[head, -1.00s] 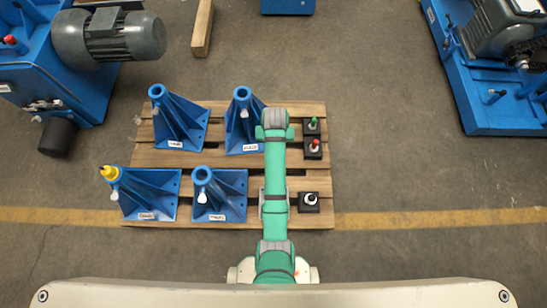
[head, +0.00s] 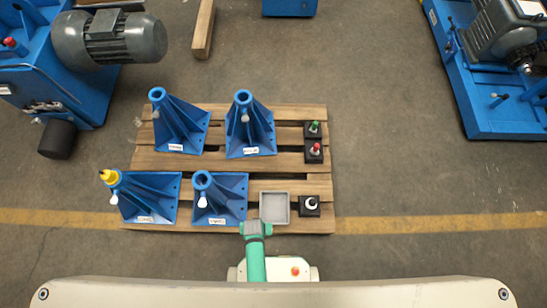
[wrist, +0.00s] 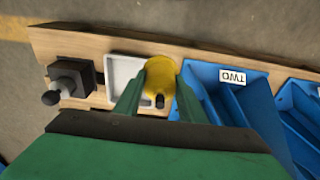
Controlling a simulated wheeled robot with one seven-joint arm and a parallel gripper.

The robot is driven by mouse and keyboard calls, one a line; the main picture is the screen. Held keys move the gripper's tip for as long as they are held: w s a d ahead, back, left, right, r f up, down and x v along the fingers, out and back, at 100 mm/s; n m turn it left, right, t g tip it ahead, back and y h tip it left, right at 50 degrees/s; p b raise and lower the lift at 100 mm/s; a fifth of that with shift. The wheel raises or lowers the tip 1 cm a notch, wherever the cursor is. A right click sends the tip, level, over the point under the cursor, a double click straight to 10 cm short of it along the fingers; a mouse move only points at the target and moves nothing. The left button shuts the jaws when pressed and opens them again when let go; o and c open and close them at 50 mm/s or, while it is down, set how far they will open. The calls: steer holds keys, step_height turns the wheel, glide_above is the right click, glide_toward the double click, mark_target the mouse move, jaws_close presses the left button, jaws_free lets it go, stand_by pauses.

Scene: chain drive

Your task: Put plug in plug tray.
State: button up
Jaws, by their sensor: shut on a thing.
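My gripper (wrist: 160,92) is shut on a yellow plug (wrist: 160,76) with a dark tip, seen in the wrist view. The plug overlaps the right edge of the plug tray (wrist: 114,73) in that view; its height above it is hard to tell. In the head view the shallow grey tray (head: 289,209) lies on the pallet's front part, and it looks empty. My arm (head: 255,240) is at the pallet's front edge, left of the tray; its fingers and held plug are hidden there. Another yellow plug-like piece (head: 108,176) sits on the front-left blue bracket.
Several blue brackets stand on the wooden pallet (head: 292,160); the front middle one (head: 224,192) is beside the tray. A black block with a white-topped knob (head: 311,204) is right of the tray. Green and red buttons (head: 315,148) stand behind it.

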steer(key=shift+s+a+f, duration=0.1)
steer(key=shift+s+f, duration=0.15)
steer(key=shift+s, duration=0.25)
steer(key=shift+s+f, duration=0.25)
steer(key=shift+s, duration=0.2)
steer(key=w+d+f, duration=0.4)
steer(key=w+d, duration=0.1)
steer(key=w, duration=0.1)
glide_above(274, 214)
step_height(274, 214, down, 6)
steer(key=shift+w+f, duration=0.15)
steer(key=shift+f, duration=0.45)
steer(key=shift+w+f, duration=0.15)
steer(key=shift+f, duration=0.45)
steer(key=shift+s+d+f, duration=0.1)
steer(key=shift+s+f, duration=0.05)
steer(key=shift+f, duration=0.15)
steer(key=o, duration=1.1)
